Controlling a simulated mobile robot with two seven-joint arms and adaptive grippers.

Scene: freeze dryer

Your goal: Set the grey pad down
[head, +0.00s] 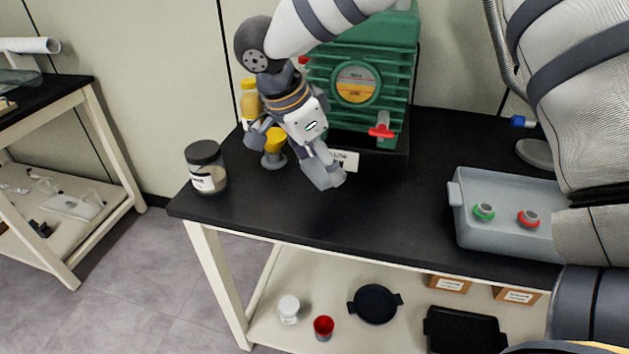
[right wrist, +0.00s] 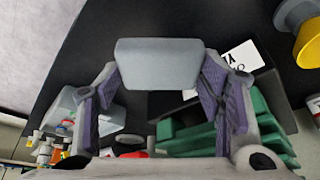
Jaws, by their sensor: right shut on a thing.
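My right gripper (head: 300,150) reaches down over the black table (head: 420,215), in front of the green freeze dryer (head: 385,60). In the right wrist view, the grey pad (right wrist: 170,65) is a pale block with rounded corners, held between the two purple-lined fingers of that gripper (right wrist: 168,90). Behind the pad there is black table top. In the head view the pad is hard to tell from the grey fingers. I cannot tell whether it touches the table. My left gripper is not in view.
A yellow cup on a grey foot (head: 274,142) stands close left of the gripper. A black-lidded jar (head: 206,168) stands at the table's left corner. A grey tray (head: 500,235) with red and green rings is at right. Table between gripper and tray is clear.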

